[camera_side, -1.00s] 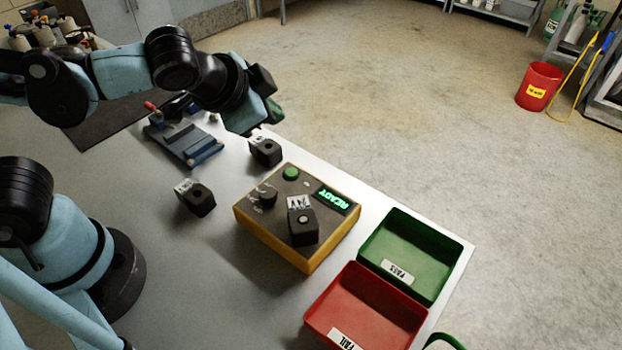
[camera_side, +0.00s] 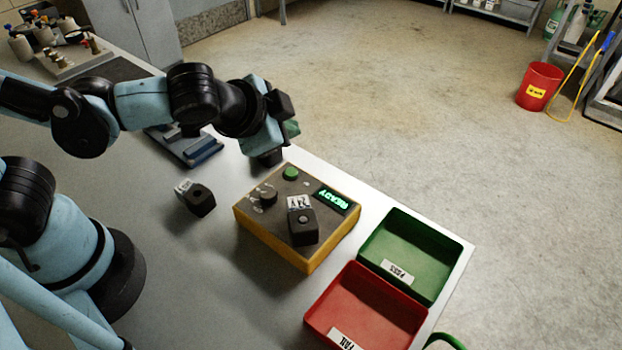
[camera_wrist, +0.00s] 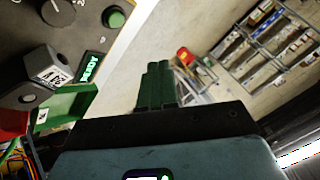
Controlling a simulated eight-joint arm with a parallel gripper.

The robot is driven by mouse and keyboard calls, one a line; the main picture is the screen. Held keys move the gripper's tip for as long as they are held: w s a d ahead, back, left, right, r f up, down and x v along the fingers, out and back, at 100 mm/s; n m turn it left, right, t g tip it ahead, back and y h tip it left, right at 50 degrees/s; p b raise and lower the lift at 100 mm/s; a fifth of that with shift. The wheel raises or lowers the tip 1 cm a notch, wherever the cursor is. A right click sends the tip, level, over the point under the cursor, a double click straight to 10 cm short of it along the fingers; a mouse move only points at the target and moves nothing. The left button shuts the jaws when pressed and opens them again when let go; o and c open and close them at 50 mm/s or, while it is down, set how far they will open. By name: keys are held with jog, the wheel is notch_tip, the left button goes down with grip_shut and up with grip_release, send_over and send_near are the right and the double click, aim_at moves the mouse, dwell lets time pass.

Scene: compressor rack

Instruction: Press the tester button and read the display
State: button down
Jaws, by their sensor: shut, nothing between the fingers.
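The tester (camera_side: 281,236) is a yellow box with a grey top on the bench. Its green button (camera_side: 291,174) is at the back of the top face; it also shows in the wrist view (camera_wrist: 115,17). The lit green display (camera_side: 332,201) reads READY and also shows in the wrist view (camera_wrist: 92,67). A black block with a 24V label (camera_side: 304,226) sits on the tester top. My gripper (camera_side: 293,130) is above the bench's far edge, behind and above the button, apart from it. Its green fingers (camera_wrist: 156,86) are together and empty.
A green PASS tray (camera_side: 455,246) and a red FAIL tray (camera_side: 325,311) stand right of the tester. A loose black block (camera_side: 201,201) lies left of it. A dark knob (camera_side: 268,197) is on the tester top. A blue fixture (camera_side: 201,152) is partly behind my arm.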

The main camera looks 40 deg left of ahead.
aim_at(289, 175)
jog(key=shift+f, duration=3.15)
jog(key=shift+f, duration=0.1)
jog(key=shift+f, duration=0.3)
jog(key=shift+f, duration=0.4)
dwell(0.3)
jog(key=shift+r, duration=0.8)
jog(key=shift+r, duration=2.55)
